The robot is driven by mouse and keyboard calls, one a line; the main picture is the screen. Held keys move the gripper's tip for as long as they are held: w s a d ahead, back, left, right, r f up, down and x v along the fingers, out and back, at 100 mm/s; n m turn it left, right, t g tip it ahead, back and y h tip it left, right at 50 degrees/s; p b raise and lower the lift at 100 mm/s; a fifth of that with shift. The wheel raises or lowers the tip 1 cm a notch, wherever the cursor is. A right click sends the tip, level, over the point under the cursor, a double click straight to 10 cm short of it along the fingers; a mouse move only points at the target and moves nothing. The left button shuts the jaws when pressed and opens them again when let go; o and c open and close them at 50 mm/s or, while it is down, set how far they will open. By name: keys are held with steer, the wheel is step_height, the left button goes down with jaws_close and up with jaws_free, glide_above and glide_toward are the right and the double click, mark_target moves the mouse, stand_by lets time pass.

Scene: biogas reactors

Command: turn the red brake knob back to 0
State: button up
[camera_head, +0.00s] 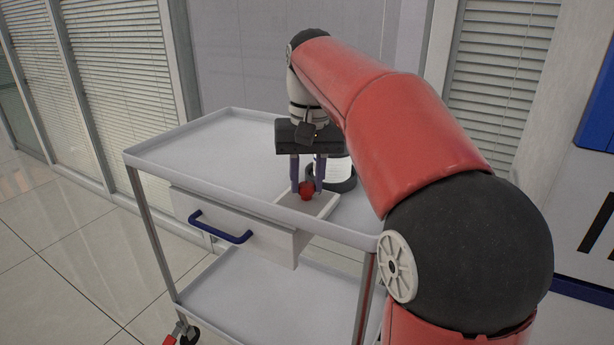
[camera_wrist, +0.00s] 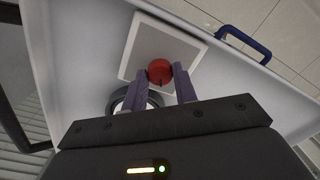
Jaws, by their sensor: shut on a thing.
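The red brake knob (camera_head: 306,190) sits on a pale square plate (camera_head: 322,206) at the front edge of the cart's top. In the wrist view the knob (camera_wrist: 160,71) is round, with a dark mark on its near side. My gripper (camera_head: 308,188) points down over the plate, with its two purple fingers on either side of the knob. In the wrist view my gripper (camera_wrist: 163,80) is shut on the knob, with the fingertips at its sides. No number scale can be read in either view, so the knob's setting cannot be told.
A white cart (camera_head: 215,145) with a raised rim carries the plate. A dark round object with a white top (camera_head: 340,175) stands close behind my gripper. A drawer with a blue handle (camera_head: 220,228) is below the cart's top. The cart's left top is clear.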

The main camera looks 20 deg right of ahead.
mark_target(309, 184)
steer(key=shift+n, duration=0.5)
steer(key=o, duration=1)
steer(key=shift+d+r, duration=0.15)
steer(key=shift+r, duration=3.8)
